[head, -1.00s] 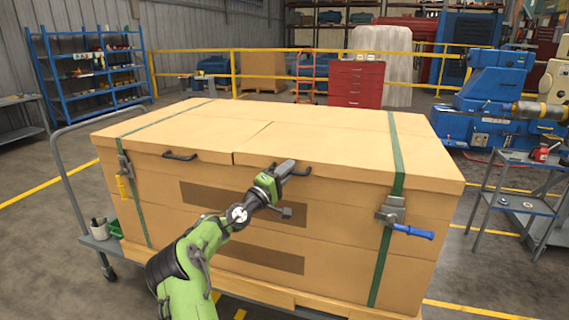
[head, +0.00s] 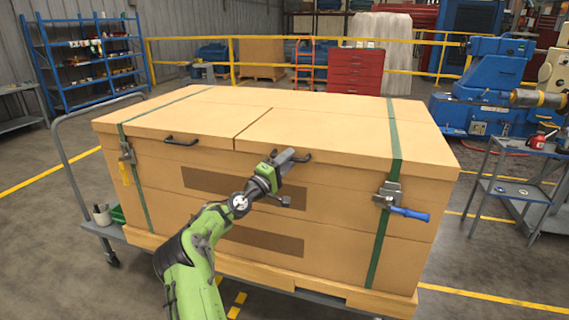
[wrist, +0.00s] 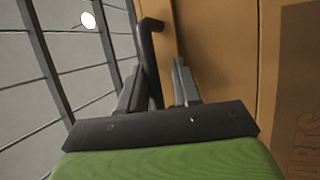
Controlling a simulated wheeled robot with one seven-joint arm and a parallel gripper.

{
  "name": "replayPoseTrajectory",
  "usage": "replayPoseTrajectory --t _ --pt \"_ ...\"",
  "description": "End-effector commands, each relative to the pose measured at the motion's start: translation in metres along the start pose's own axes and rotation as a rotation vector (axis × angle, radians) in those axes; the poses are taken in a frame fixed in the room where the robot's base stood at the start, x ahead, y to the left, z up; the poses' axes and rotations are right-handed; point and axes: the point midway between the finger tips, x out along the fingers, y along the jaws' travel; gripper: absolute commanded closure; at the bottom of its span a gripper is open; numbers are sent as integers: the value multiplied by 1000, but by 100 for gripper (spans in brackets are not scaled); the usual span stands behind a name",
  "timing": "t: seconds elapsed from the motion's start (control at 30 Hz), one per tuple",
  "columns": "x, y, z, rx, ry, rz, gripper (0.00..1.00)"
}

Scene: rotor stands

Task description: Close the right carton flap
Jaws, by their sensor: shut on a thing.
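The large tan carton (head: 345,215) stands on a pallet in front of me. Its right flap (head: 335,125) lies about flat on top, level with the left flap (head: 190,118), with a thin dark seam between them. The right flap's black handle (head: 305,158) is on its front edge, partly hidden by my gripper (head: 291,158). In the wrist view my gripper (wrist: 156,88) has one finger on each side of the black handle bar (wrist: 151,55) and is shut on it.
Green straps (head: 395,140) run over the carton at both sides. A clamp with a blue handle (head: 410,213) juts out at the front right, and a yellow-handled one (head: 126,172) at the left. A grey cart (head: 505,190) stands at the right.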

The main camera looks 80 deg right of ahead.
Motion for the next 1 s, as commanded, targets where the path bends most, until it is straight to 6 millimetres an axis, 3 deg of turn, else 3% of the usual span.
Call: replayPoseTrajectory --t 0.17,0.6,0.77,1.0 --pt "-25 -4 -2 -4 4 -12 75" --pt "-141 1 0 -4 4 -3 75" --pt "-158 1 1 -1 1 -1 75" --pt "-160 1 1 1 0 0 75"
